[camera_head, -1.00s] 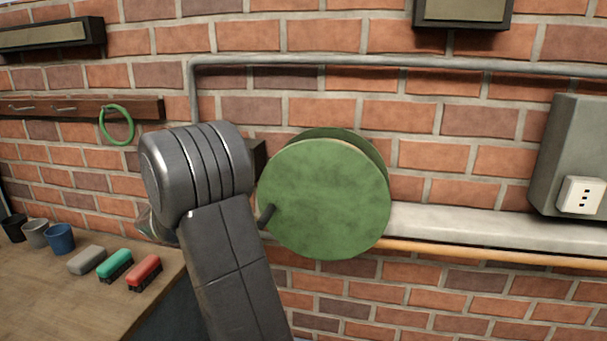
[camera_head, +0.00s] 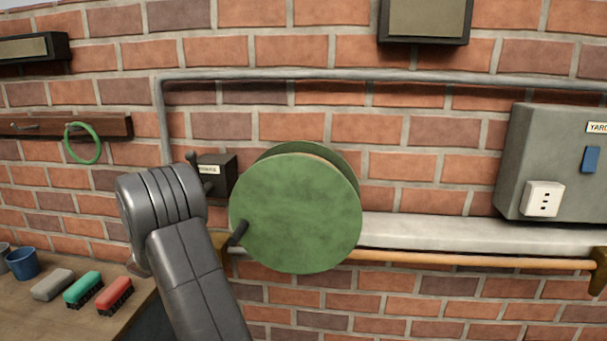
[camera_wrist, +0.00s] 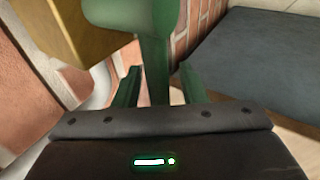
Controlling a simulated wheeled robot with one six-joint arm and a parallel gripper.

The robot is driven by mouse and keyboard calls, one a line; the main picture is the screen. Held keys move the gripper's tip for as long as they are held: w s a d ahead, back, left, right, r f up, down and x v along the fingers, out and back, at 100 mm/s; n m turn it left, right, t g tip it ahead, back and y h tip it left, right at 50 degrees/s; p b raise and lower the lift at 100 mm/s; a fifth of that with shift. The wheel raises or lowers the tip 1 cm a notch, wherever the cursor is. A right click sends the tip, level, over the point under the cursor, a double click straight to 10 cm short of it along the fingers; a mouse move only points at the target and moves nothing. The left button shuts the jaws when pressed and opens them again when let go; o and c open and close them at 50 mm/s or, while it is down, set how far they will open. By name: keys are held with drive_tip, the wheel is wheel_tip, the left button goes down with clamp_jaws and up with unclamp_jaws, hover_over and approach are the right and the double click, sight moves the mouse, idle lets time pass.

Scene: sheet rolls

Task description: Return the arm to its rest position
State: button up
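My arm (camera_head: 190,280) rises from the bottom of the head view, bent at a grey ribbed joint (camera_head: 165,210), left of the green reel. My gripper is hidden behind it there. In the wrist view my gripper (camera_wrist: 160,68) shows two green fingers standing apart. A green upright part (camera_wrist: 155,60) with a thick rounded top shows between or beyond them. A gap is visible beside the right finger; I cannot tell whether the left one touches it.
A green reel (camera_head: 295,215) with a dark crank is mounted on the brick wall close right of my arm. A bench (camera_head: 45,315) with brushes and a blue cup (camera_head: 22,264) lies left. A grey box (camera_head: 535,160), an orange rail (camera_head: 450,260) and a grey ledge are right.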

drive_tip(key=shift+r, duration=0.1)
drive_tip(key=a+v, duration=0.1)
drive_tip(key=v, duration=1.3)
drive_tip(key=shift+m+y, duration=0.3)
drive_tip(key=shift+y, duration=0.5)
drive_tip(key=d+x, duration=0.1)
drive_tip(key=x, duration=0.7)
drive_tip(key=d+x, duration=0.1)
drive_tip(key=x, duration=0.3)
drive_tip(key=shift+w+d+f, duration=0.25)
drive_tip(key=shift+w+f, duration=0.1)
drive_tip(key=shift+w, duration=0.2)
drive_tip(key=shift+a+r+t+y, duration=0.1)
drive_tip(key=shift+r+t+y, duration=0.2)
drive_tip(key=shift+y, duration=0.2)
drive_tip(key=shift+w+r, duration=0.1)
